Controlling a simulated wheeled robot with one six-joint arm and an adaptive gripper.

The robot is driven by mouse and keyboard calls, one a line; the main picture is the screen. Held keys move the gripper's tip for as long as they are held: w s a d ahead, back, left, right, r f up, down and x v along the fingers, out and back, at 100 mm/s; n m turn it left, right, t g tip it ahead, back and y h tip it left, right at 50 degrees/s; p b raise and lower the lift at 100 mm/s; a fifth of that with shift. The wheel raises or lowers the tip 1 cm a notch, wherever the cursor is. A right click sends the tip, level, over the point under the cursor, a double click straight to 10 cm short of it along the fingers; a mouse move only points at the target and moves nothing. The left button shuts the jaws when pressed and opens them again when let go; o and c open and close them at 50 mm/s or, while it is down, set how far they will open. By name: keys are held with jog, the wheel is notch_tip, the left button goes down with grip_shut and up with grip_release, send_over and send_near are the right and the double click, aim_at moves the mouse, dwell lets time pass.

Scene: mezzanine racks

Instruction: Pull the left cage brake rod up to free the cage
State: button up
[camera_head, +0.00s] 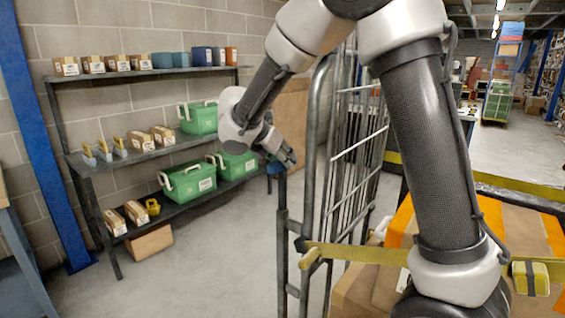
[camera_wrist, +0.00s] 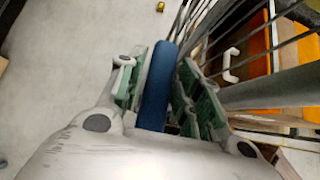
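The brake rod is a dark upright rod (camera_head: 282,232) at the left side of the cage, with a blue grip (camera_head: 277,169) on top. My gripper (camera_head: 281,160) is at that blue grip, reaching down from the upper left. In the wrist view, the blue grip (camera_wrist: 157,88) stands between the two green-padded fingers of my gripper (camera_wrist: 163,62). The fingers look spread around it, with a narrow gap on the right side; light contact on the left cannot be ruled out. The grey wire cage (camera_head: 313,150) stands just right of the rod. The rod's lower end is out of frame.
A yellow strap (camera_head: 375,254) crosses the cage front, and cardboard boxes (camera_head: 368,290) sit behind it. At left, a shelf rack (camera_head: 150,158) holds green crates (camera_head: 188,183) and small boxes. The floor (camera_head: 215,265) between rack and cage is clear.

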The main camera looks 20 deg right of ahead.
jog(key=shift+o, duration=0.6)
jog(key=shift+f, duration=0.2)
jog(key=v, duration=1.2)
jog(key=shift+s, duration=0.1)
